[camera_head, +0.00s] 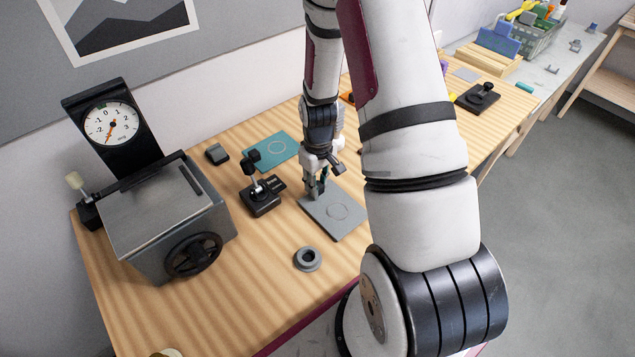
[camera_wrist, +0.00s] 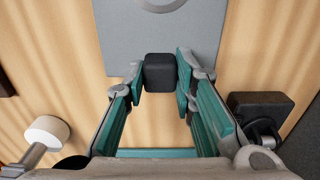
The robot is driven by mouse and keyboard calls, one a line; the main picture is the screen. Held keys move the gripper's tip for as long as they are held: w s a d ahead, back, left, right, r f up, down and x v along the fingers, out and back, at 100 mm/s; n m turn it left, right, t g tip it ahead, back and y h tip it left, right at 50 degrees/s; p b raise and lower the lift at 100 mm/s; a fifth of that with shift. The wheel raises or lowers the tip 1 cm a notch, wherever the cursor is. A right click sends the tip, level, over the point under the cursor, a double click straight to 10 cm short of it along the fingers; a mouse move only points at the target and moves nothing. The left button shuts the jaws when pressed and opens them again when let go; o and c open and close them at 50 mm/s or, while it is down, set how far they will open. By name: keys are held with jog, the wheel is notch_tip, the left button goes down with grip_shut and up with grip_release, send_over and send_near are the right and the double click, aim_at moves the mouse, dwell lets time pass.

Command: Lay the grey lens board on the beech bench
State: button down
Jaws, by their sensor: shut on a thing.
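The grey lens board (camera_head: 345,214) is a flat grey plate with a ring marking in its middle. It lies level at the beech bench (camera_head: 240,300), near its front edge; I cannot tell whether it touches the wood. My gripper (camera_head: 318,188) is over its far-left edge, pointing down. In the wrist view the board (camera_wrist: 118,35) fills the top middle, and my gripper (camera_wrist: 160,78) is shut on a dark block-shaped grip (camera_wrist: 161,72) at the board's near edge. The underside of the board is hidden.
A black stand with a knob (camera_head: 262,200) is close on the left. A teal plate (camera_head: 275,149) lies behind. A grey ring (camera_head: 308,259) lies in front. A metal box with a handwheel and dial (camera_head: 165,222) stands at left. Bare wood shows between the ring and the box.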

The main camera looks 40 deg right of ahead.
jog(key=shift+f, duration=0.3)
jog(key=c, duration=1.2)
grip_release()
jog(key=shift+c, duration=0.2)
jog(key=shift+r, duration=0.15)
jog(key=shift+r+p, duration=1.2)
jog(key=shift+r, duration=2.65)
jog(key=shift+r, duration=0.1)
notch_tip(320, 180, up, 12)
jog(key=shift+d, duration=0.1)
